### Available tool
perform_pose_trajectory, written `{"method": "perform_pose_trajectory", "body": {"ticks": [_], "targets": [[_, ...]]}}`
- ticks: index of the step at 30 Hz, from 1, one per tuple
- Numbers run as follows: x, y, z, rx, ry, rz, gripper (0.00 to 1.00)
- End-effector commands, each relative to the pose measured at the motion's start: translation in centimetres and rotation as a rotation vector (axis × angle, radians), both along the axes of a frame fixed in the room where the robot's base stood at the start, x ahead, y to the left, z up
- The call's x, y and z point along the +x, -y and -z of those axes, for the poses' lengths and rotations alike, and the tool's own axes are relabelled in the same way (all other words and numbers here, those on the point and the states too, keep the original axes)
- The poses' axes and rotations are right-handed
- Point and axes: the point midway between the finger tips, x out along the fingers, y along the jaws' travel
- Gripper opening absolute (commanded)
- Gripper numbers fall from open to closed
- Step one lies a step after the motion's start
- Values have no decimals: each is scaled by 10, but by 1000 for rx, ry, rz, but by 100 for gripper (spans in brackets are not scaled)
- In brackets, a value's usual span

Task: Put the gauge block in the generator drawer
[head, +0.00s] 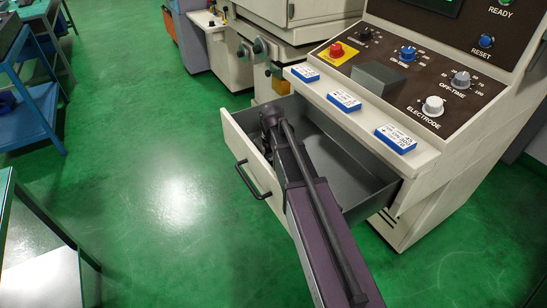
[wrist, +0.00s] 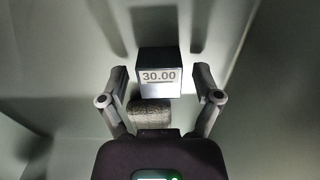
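The gauge block (wrist: 159,75), a dark cube with a pale face marked "30.00", shows in the wrist view between and slightly beyond the fingers of my gripper (wrist: 160,85). Clear gaps show on both sides of the block, so the fingers are open and apart from it. The generator drawer (head: 258,155) is pulled out in the head view, with a grey interior and a black handle. My arm reaches over its front into it; the gripper and block are hidden there. Grey surfaces (wrist: 60,60) surround the block in the wrist view. I cannot tell whether it rests on the drawer floor.
Blue-and-white labelled boxes (head: 344,101) lie on the ledge above the drawer. A grey block-shaped object (head: 378,80) sits on the control panel among knobs and a red button (head: 337,50). A blue table (head: 30,110) stands left. The green floor between is clear.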

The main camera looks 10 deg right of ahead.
Motion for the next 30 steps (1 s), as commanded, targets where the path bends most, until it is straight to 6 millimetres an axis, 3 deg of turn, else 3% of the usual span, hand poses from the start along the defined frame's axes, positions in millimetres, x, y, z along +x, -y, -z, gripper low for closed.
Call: {"method": "perform_pose_trajectory", "body": {"ticks": [14,30], "targets": [[0,-1,-3,0,0,-1,85],[0,-1,-40,0,0,-1,85]]}}
